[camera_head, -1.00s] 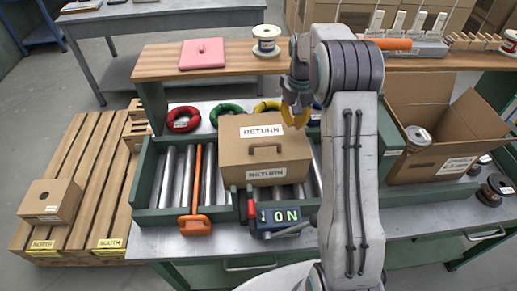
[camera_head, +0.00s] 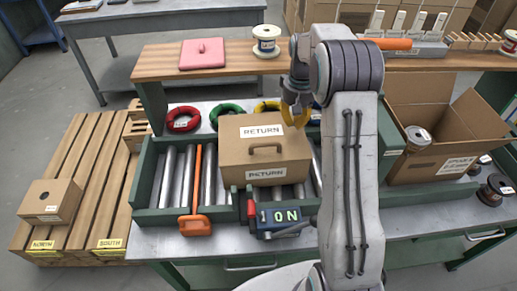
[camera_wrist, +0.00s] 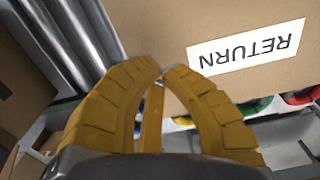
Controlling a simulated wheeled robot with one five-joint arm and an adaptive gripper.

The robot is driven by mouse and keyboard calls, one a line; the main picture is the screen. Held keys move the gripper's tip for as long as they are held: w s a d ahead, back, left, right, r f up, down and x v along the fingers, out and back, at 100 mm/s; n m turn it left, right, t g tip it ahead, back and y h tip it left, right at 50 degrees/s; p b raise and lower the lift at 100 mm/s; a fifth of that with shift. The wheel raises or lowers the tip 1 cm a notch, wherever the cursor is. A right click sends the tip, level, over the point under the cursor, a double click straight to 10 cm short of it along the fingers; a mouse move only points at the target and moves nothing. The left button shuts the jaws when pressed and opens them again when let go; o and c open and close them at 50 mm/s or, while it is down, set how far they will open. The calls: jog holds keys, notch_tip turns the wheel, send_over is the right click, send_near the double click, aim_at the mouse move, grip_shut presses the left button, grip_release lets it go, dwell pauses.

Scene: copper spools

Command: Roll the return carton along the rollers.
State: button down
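The return carton (camera_head: 240,158) is a closed brown box with a handle (camera_head: 265,150) on its front side and white RETURN labels on its top and front. It stands upright on the metal rollers (camera_head: 208,170) in a green-railed bed. My gripper (camera_head: 296,118), with yellow fingers, is at the carton's back right top corner. In the wrist view my gripper (camera_wrist: 163,75) has its fingertips almost together with nothing visible between them. The carton (camera_wrist: 240,20) fills the top right there, its label upside down. I cannot tell whether the fingers touch it.
An orange-handled bar (camera_head: 196,185) lies across the rollers left of the carton. Red (camera_head: 184,119) and green (camera_head: 226,112) coils lie behind. An open carton (camera_head: 425,155) stands right of my arm. Rollers at the left are mostly clear.

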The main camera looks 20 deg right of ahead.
aim_at(246, 136)
jog(key=shift+f+b, duration=1.25)
jog(key=shift+f, duration=0.55)
jog(key=shift+a, duration=0.15)
jog(key=shift+w+a+f+p, duration=0.1)
jog(key=shift+w+a+p, duration=0.3)
jog(key=shift+a, duration=1.9)
jog(key=shift+w+a+p, duration=0.35)
jog(key=shift+w+a, duration=0.1)
jog(key=shift+a, duration=1.9)
jog(key=shift+w+a+f+p, duration=0.1)
jog(key=shift+w+a+p, duration=0.3)
jog(key=shift+a, duration=1.9)
jog(key=w+a+p, duration=0.2)
jog(key=a+p, duration=0.2)
jog(key=a, duration=0.7)
jog(key=shift+w+a, duration=0.15)
jog(key=shift+a, duration=0.05)
jog(key=shift+a, duration=0.15)
jog(key=shift+p, duration=0.3)
notch_tip(246, 136, up, 8)
jog(key=p, duration=0.3)
jog(key=shift+w+r, duration=0.15)
jog(key=shift+w, duration=0.1)
